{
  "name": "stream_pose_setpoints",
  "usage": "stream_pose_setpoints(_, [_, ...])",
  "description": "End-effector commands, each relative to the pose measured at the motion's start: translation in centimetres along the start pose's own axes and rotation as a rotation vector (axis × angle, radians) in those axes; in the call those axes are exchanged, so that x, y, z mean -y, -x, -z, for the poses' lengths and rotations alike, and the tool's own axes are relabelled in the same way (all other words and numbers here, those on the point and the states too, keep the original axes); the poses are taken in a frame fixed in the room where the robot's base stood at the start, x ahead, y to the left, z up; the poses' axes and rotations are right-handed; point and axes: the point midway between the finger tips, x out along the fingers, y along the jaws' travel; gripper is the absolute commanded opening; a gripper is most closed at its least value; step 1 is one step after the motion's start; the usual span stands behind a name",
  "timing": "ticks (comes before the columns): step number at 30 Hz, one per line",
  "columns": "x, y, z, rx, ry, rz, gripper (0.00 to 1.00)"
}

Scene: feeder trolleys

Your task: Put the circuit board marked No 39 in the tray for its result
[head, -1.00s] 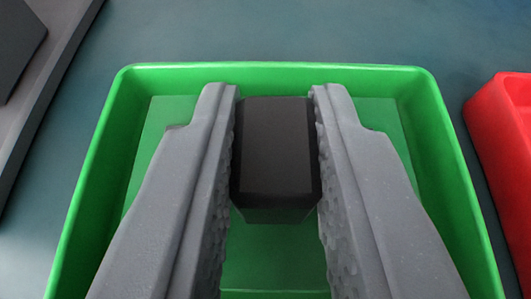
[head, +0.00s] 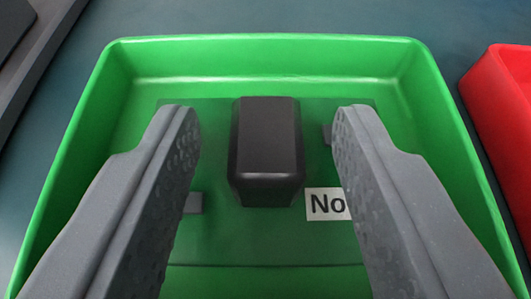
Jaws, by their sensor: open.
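A green circuit board (head: 235,240) lies in the green tray (head: 265,52). A tall black block (head: 268,140) stands up from the board's middle. A white label (head: 325,204) on the board reads "No"; its number is hidden behind my right finger. My gripper (head: 267,125) is open, with one finger on each side of the block and a clear gap to both sides of it. Parts of the board are hidden under the fingers.
A red tray (head: 503,125) stands to the right, separated from the green tray by a narrow gap. A dark grey raised edge (head: 38,58) runs along the upper left. Blue-green surface shows behind the green tray.

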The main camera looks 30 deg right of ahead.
Motion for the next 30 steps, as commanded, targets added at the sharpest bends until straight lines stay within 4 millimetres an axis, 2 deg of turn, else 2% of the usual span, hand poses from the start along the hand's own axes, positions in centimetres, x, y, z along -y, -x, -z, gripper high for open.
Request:
stream_pose_setpoints(9, [0.2,6.2,0.3,0.001,0.007,0.004,0.41])
stream_pose_setpoints(15, [0.1,9.1,0.2,0.001,0.006,0.003,0.41])
stream_pose_setpoints(21, [0.1,10.4,0.2,-0.003,0.002,0.003,0.41])
stream_pose_setpoints(30, [0.1,10.6,0.1,-0.003,0.001,0.002,0.41])
